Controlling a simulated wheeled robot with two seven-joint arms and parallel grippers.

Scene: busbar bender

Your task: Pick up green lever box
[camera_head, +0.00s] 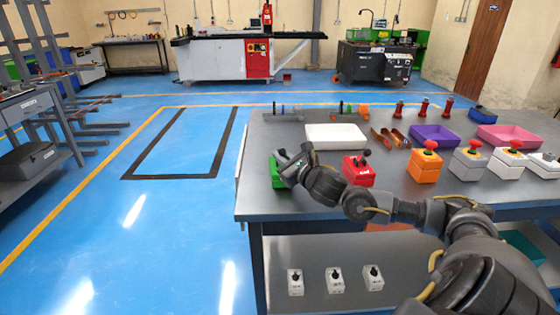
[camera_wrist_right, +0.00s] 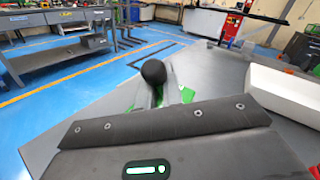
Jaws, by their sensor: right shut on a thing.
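The green lever box (camera_head: 274,174) sits at the left front part of the grey table in the head view. My right gripper (camera_head: 284,167) reaches it from the right and is shut on it, hiding much of its top and right side. In the right wrist view, the black ball knob of the lever (camera_wrist_right: 154,71) stands up beyond the gripper body, and a bit of the green box (camera_wrist_right: 187,95) shows beside it. The fingertips are mostly hidden. I cannot tell whether the box is clear of the table. My left gripper is not in view.
A red lever box (camera_head: 358,171) stands right of my gripper. A white tray (camera_head: 336,136) lies behind it, also seen in the right wrist view (camera_wrist_right: 285,98). Orange and white button boxes (camera_head: 425,166) stand further right. The table's left edge (camera_head: 241,190) is near.

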